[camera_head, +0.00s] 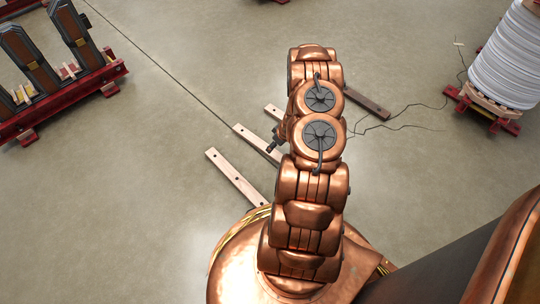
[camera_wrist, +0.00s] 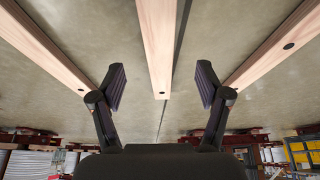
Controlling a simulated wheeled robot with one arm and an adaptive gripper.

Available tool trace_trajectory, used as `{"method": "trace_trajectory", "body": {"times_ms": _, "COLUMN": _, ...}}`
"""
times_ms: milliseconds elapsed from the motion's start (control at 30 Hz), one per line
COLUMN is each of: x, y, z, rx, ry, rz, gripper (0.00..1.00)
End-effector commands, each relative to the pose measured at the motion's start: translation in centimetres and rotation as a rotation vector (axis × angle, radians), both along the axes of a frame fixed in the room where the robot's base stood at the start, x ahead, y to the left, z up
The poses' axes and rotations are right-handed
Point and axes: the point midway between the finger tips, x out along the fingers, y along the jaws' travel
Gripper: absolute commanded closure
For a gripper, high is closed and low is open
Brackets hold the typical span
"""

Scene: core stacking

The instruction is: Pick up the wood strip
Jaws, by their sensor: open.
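Several wood strips lie on the floor. In the head view, a pale strip (camera_head: 236,178) is nearest, another pale strip (camera_head: 246,135) lies beyond it, and a third (camera_head: 273,111) shows only its end beside my arm. A darker brown strip (camera_head: 366,103) lies right of the arm. In the wrist view, a middle strip (camera_wrist: 158,42) runs down between the fingers of my gripper (camera_wrist: 161,86), which is open and empty. Strips flank it on the left (camera_wrist: 45,42) and right (camera_wrist: 272,48). Whether the fingers are level with the middle strip cannot be told.
A red rack (camera_head: 62,105) with dark upright core pieces stands at the left. A white coil (camera_head: 508,60) on a red base (camera_head: 490,108) stands at the right, with thin wires or cracks on the floor nearby. The floor between is mostly clear.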

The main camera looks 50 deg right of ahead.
Motion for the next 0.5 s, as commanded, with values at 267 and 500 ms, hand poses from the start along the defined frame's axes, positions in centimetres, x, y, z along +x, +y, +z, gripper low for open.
{"method": "trace_trajectory", "body": {"times_ms": 267, "x": 0.8, "y": 0.2, "z": -2.5, "rx": 0.006, "ry": -0.003, "rz": 0.001, "gripper": 0.24}}
{"method": "trace_trajectory", "body": {"times_ms": 500, "x": 1.7, "y": 0.0, "z": -4.9, "rx": 0.005, "ry": -0.005, "rz": 0.001, "gripper": 0.24}}
